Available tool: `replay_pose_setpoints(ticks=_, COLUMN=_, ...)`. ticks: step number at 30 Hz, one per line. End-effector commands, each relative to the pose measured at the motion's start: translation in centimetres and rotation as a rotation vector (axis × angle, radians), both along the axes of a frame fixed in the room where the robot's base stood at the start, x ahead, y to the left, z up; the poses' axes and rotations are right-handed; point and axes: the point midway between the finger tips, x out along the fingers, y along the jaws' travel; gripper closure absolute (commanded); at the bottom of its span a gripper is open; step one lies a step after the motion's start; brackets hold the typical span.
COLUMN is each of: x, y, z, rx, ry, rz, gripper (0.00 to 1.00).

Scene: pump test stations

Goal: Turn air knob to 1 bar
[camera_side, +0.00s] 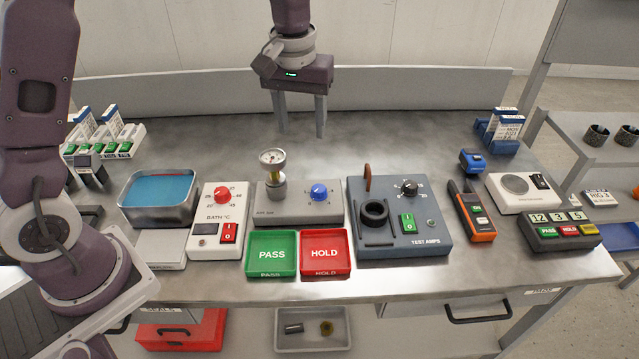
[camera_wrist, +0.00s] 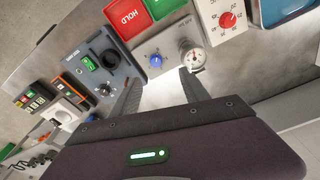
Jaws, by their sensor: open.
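The air knob (camera_side: 319,192) is a blue dial on a grey box labelled "AIR bar" (camera_side: 268,206), with printed marks around it. A round gauge (camera_side: 272,157) on a brass stem stands at the left of that box. The blue knob (camera_wrist: 155,60) and the gauge (camera_wrist: 192,57) also show in the wrist view. My gripper (camera_side: 301,132) is open and empty, fingers pointing down, high above the bench and behind the air box. In the wrist view its two fingers (camera_wrist: 160,88) show below the knob and gauge. The knob's exact setting is too small to read.
The bath unit with a red knob (camera_side: 222,194) stands left of the air box. The test amps unit (camera_side: 409,217) with a black knob stands right. Green PASS (camera_side: 271,273) and red HOLD (camera_side: 326,272) trays lie in front. The bench behind the air box is clear.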

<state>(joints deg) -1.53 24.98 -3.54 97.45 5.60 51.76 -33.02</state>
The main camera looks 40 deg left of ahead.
Motion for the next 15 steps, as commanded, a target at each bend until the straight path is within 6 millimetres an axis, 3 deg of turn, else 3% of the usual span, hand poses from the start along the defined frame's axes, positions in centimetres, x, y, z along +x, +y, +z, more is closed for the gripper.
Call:
replay_pose_setpoints(ticks=1, x=1.8, y=0.0, z=-3.3, rx=-0.005, ry=0.043, rz=0.044, gripper=0.47)
replay_pose_setpoints(ticks=3, x=3.6, y=0.0, z=-6.9, rx=-0.009, ry=0.080, rz=0.103, gripper=0.47)
replay_pose_setpoints(ticks=6, x=5.0, y=0.0, z=-10.7, rx=-0.013, ry=0.116, rz=0.160, gripper=0.47)
replay_pose_setpoints(ticks=15, x=5.2, y=0.2, z=-16.0, rx=-0.012, ry=0.136, rz=0.190, gripper=0.47)
